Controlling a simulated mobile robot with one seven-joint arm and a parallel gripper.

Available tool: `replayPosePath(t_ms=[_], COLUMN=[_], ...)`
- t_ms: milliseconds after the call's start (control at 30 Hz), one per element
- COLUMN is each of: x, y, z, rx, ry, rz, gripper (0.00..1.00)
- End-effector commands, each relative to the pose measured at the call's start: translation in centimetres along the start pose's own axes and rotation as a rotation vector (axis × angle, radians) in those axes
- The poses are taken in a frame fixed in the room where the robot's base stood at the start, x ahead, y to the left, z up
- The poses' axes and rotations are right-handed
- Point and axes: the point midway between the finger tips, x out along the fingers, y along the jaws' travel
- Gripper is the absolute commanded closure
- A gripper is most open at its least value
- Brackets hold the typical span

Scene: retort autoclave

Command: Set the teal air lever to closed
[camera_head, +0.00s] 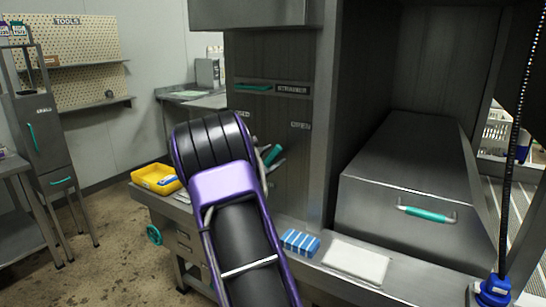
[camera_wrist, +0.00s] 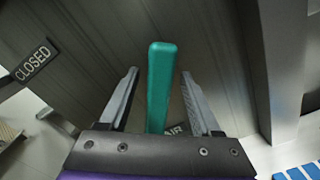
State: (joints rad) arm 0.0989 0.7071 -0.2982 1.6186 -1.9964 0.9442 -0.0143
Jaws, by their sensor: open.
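The teal air lever (camera_wrist: 160,88) stands upright in the wrist view, a bar with a rounded top end. My gripper (camera_wrist: 160,73) is open, with one finger on each side of the lever and a visible gap on both sides. A CLOSED label (camera_wrist: 33,62) is at the left of the panel, and a partly hidden AIR label (camera_wrist: 174,129) is by the lever's lower end.
The grey panel also carries a STRINGER label (camera_head: 292,90) beside a teal bar (camera_head: 253,87). A metal box with a teal handle (camera_head: 427,214) fills the bay at right. Blue-striped blocks (camera_head: 300,242) and a white pad (camera_head: 356,261) lie on the front ledge. A yellow tray (camera_head: 156,178) is at left.

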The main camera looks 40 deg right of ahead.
Motion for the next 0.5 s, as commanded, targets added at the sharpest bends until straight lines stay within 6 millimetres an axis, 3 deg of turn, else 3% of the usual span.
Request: replayPosePath(t_ms=[300, 500], x=[0.32, 0.3], y=[0.03, 0.02], z=[-0.03, -0.02], rx=[0.0, 0.0], ry=[0.001, 0.0], rz=[0.001, 0.001], gripper=[0.35, 0.69])
